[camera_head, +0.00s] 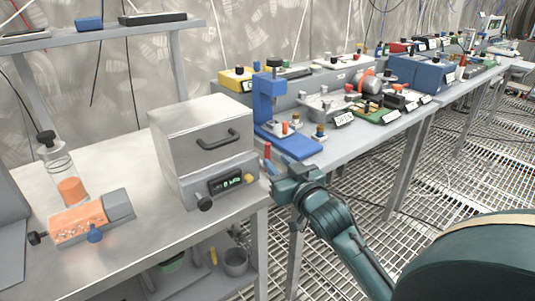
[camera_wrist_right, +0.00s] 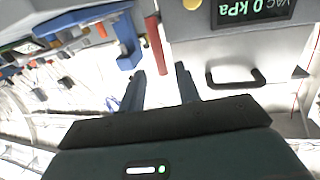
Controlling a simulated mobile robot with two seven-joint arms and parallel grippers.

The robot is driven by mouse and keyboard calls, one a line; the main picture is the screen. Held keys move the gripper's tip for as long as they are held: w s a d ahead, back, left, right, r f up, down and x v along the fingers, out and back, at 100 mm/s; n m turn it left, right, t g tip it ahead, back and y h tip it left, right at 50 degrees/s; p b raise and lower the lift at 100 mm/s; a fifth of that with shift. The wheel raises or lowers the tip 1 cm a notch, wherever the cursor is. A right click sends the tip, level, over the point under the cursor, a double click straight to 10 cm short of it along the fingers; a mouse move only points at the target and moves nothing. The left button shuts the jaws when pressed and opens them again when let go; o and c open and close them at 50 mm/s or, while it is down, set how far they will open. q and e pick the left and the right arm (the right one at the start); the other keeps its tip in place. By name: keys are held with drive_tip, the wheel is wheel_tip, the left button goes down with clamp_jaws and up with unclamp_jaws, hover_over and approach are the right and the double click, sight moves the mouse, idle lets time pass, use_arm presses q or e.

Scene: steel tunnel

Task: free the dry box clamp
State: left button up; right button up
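The dry box (camera_head: 200,125) is a grey metal box with a black bar handle (camera_head: 218,139), standing on a unit with a lit display (camera_head: 226,182). A red upright lever (camera_head: 267,151) stands at its right side, probably the clamp; it also shows in the right wrist view (camera_wrist_right: 156,45). My right gripper (camera_head: 284,174) is at the box's front right corner, close to the lever. In the right wrist view its two fingers (camera_wrist_right: 160,84) are apart with nothing between them, and the lever is just beyond the gap. I cannot tell if they touch. My left gripper is not in view.
A blue press stand (camera_head: 270,100) is on the bench just right of the box. An orange block (camera_head: 80,220) with knobs and a glass bottle (camera_head: 60,170) stand on the left tabletop. The grated floor (camera_head: 400,240) is open at right. A grey pot (camera_head: 235,262) sits on the lower shelf.

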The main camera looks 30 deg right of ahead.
sight(269, 154)
drive_tip(key=w, duration=0.6)
drive_tip(key=shift+w+d, duration=0.15)
drive_tip(key=shift+d, duration=0.2)
clamp_jaws()
